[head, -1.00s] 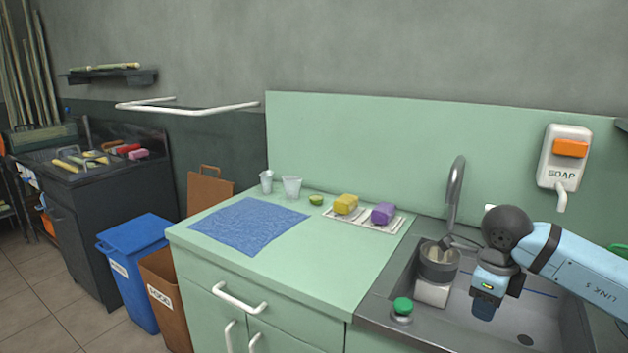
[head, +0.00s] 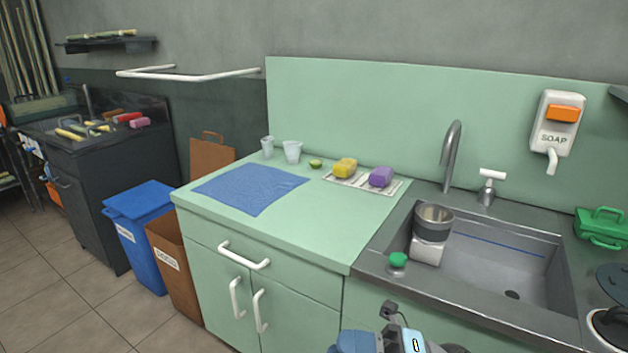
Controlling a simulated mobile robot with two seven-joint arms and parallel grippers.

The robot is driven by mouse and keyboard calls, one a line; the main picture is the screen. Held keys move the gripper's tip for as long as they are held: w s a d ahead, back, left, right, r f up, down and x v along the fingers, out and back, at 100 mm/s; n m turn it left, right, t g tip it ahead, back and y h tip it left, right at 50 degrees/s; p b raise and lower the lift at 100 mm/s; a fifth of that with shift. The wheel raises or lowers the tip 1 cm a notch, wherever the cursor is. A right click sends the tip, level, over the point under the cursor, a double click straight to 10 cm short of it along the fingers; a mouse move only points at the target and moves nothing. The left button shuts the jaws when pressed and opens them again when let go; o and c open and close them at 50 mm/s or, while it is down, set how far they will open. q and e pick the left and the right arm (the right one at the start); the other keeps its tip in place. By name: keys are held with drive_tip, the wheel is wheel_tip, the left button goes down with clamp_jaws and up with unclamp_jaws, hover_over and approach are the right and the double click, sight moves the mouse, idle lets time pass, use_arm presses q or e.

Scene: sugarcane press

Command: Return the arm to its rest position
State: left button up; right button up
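My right arm's wrist and gripper (head: 360,342) show only at the bottom edge, in front of the counter and sink cabinet. The blue gripper body, a small dark block on a stalk and a lit display are visible. The fingertips cannot be made out, and most of the arm is cut off by the frame. I see nothing held in the visible part. My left gripper is not in view. A steel cup on a white base (head: 430,232) stands upright in the left part of the sink (head: 490,262), apart from my gripper.
The green counter (head: 310,235) holds a blue cloth (head: 250,188), two clear cups, a lime piece, and yellow and purple sponges on a rack. A faucet (head: 451,158), tap handle (head: 491,186) and soap dispenser (head: 556,127) are behind the sink. Bins (head: 140,240) stand left.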

drive_tip(key=s+d+f+m+t+h, duration=0.3)
drive_tip(key=d+f+m+t+h, duration=0.35)
drive_tip(key=m, duration=1.05)
drive_tip(key=s+d+f+m+t+h, duration=0.35)
drive_tip(key=f+m+t+h, duration=0.5)
drive_tip(key=m, duration=0.85)
use_arm(q)
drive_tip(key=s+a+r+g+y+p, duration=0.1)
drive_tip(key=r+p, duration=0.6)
drive_tip(key=p, duration=0.9)
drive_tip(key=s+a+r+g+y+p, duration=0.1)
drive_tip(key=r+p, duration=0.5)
drive_tip(key=p, duration=1)
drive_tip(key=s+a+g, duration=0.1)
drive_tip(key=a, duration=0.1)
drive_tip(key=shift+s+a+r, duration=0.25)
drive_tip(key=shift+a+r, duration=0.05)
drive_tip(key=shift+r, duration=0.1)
use_arm(e)
drive_tip(key=s+d+r+g+h, duration=0.1)
drive_tip(key=d+r+g, duration=0.1)
drive_tip(key=r, duration=0.4)
drive_tip(key=s+d+r+g+h, duration=0.1)
drive_tip(key=d+r+g+h, duration=0.1)
drive_tip(key=r, duration=0.4)
drive_tip(key=shift+s+d+r, duration=0.3)
drive_tip(key=shift+s+d, duration=0.05)
drive_tip(key=shift+d, duration=0.2)
